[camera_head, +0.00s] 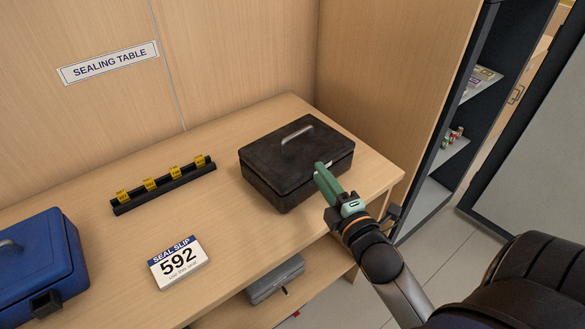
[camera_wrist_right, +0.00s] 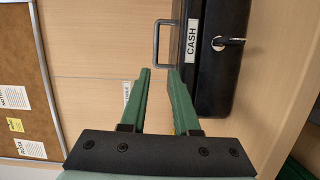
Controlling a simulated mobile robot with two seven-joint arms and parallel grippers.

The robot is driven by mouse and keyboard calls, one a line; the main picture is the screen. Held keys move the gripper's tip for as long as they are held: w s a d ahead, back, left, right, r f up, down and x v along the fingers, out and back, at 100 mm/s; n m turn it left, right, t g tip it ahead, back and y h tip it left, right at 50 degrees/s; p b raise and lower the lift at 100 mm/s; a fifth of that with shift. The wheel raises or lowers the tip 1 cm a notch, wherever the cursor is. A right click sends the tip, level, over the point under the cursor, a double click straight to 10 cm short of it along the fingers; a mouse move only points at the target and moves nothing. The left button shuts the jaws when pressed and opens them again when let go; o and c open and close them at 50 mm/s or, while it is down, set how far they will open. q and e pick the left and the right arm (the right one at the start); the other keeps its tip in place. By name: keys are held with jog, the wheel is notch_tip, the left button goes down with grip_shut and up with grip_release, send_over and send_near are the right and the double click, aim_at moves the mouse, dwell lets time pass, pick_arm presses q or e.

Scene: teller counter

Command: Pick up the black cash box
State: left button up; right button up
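The black cash box (camera_head: 290,165) stands shut on the wooden table near its right end, with a silver handle (camera_head: 297,134) on its lid. In the right wrist view the box (camera_wrist_right: 220,75) shows a "CASH" label and a key in its lock. My right gripper (camera_head: 320,168) is at the box's near right side in the head view. In the right wrist view its green fingers (camera_wrist_right: 159,76) are apart with nothing between them. The handle (camera_wrist_right: 156,42) shows beyond the fingertips, roughly in line with the gap. My left gripper is not in view.
A blue box (camera_head: 35,265) stands at the table's left. A black rack with yellow tags (camera_head: 163,184) and a "592" seal slip (camera_head: 178,262) lie between the boxes. A grey box (camera_head: 275,280) is on the lower shelf. A wooden panel (camera_head: 385,75) rises behind the table's right end.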

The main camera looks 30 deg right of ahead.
aim_at(302, 151)
jog(key=w+d, duration=0.1)
jog(key=w, duration=0.3)
jog(key=w+d, duration=0.1)
jog(key=w, duration=0.3)
jog(key=w+d, duration=0.1)
jog(key=w, duration=0.3)
jog(key=shift+w+r, duration=0.15)
jog(key=shift+r, duration=0.1)
jog(key=shift+c, duration=0.3)
grip_shut()
dwell(0.9)
